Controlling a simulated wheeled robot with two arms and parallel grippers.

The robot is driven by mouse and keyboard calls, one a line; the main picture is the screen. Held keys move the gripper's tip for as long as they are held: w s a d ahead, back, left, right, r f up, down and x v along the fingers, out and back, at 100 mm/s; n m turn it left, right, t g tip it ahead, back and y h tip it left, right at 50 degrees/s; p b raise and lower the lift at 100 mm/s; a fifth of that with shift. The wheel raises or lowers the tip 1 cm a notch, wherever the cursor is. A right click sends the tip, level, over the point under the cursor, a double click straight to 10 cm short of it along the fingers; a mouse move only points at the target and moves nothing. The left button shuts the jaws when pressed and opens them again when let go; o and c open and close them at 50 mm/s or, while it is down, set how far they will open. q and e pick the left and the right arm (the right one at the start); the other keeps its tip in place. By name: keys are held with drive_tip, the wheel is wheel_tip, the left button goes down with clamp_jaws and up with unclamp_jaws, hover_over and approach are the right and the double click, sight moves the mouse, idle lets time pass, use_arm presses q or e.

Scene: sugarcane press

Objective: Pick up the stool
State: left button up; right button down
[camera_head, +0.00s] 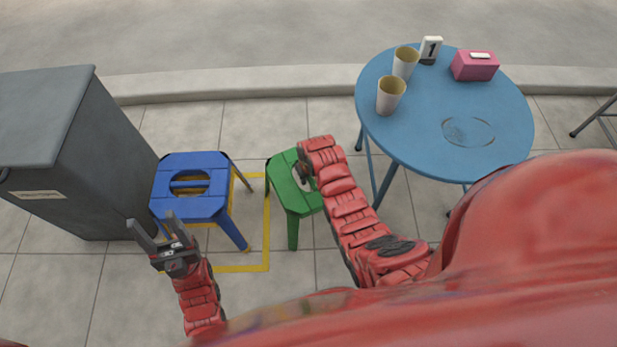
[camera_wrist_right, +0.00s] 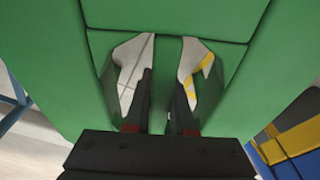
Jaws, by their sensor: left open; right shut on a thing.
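A green stool (camera_head: 283,181) stands upright on the tiled floor in the middle of the head view, partly hidden by my right arm. My right gripper (camera_head: 304,172) reaches down to the hole in its seat. In the right wrist view the green seat (camera_wrist_right: 211,38) fills most of the picture, and my right gripper (camera_wrist_right: 160,95) is shut on the strip of seat between two openings. A blue stool (camera_head: 205,203) stands to the left of the green one. My left gripper (camera_head: 160,234) is open and empty, in front of the blue stool's left side.
A yellow square outline (camera_head: 268,225) marks the floor around the blue stool. A grey cabinet (camera_head: 95,165) stands at the left. A round blue table (camera_head: 430,115) with two cups (camera_head: 391,96), a number sign (camera_head: 430,49) and a pink box (camera_head: 475,66) stands at the right.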

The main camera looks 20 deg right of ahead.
drive_tip(key=shift+r+p, duration=0.3)
drive_tip(key=shift+r, duration=0.2)
wheel_tip(320, 180, up, 3)
drive_tip(key=shift+s+p, duration=0.1)
drive_tip(key=shift+p, duration=0.7)
drive_tip(key=s+r+p, duration=0.1)
drive_tip(key=s+p, duration=0.3)
drive_tip(key=s, duration=1.1)
wheel_tip(320, 180, up, 29)
drive_tip(key=p, duration=2.1)
drive_tip(key=shift+s+a+r, duration=0.15)
drive_tip(key=shift+s, duration=0.2)
drive_tip(key=shift+w, duration=0.1)
